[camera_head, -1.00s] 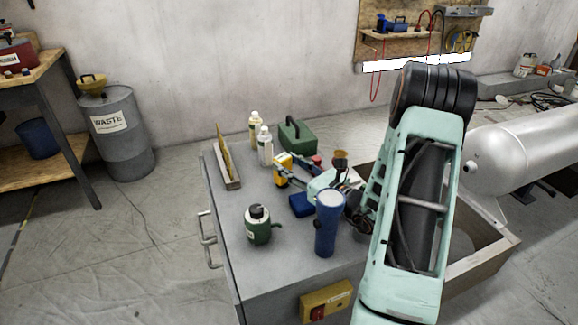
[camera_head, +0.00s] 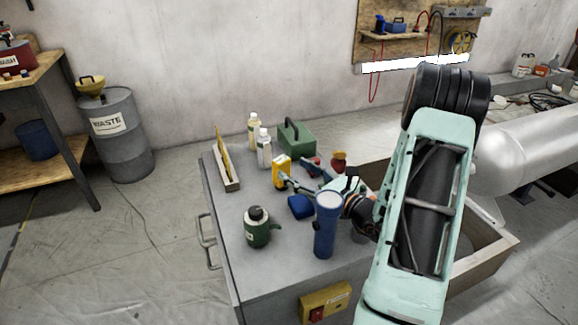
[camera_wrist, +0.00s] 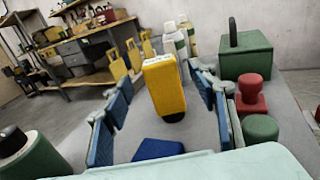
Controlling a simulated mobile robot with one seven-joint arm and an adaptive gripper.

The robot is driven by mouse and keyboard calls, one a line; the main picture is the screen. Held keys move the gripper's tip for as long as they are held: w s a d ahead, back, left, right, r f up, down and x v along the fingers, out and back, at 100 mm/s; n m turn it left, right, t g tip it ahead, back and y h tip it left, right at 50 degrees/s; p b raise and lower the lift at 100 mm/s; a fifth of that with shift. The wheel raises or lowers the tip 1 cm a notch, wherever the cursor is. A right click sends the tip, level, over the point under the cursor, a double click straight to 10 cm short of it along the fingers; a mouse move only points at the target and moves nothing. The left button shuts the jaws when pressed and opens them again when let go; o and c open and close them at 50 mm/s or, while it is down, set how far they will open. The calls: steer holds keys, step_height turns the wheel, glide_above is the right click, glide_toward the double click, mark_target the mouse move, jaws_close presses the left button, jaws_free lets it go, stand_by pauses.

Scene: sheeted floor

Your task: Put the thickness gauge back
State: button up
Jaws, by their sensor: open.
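A yellow gauge-like device (camera_head: 281,172), which I take for the thickness gauge, stands upright on the grey cabinet top (camera_head: 232,222). In the wrist view the yellow device (camera_wrist: 164,84) shows between my blue finger pads, with a dark round foot at its base. My gripper (camera_wrist: 162,78) is open, with a gap on both sides of the device. In the head view my gripper (camera_head: 295,174) reaches in from the right. I cannot tell how deep the device sits between the fingers.
Two bottles (camera_head: 264,150) and a green case (camera_head: 296,138) are behind. A red knob-shaped object (camera_wrist: 251,96) is right.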

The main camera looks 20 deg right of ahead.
steer(key=shift+v, duration=2)
steer(key=shift+r, duration=0.1)
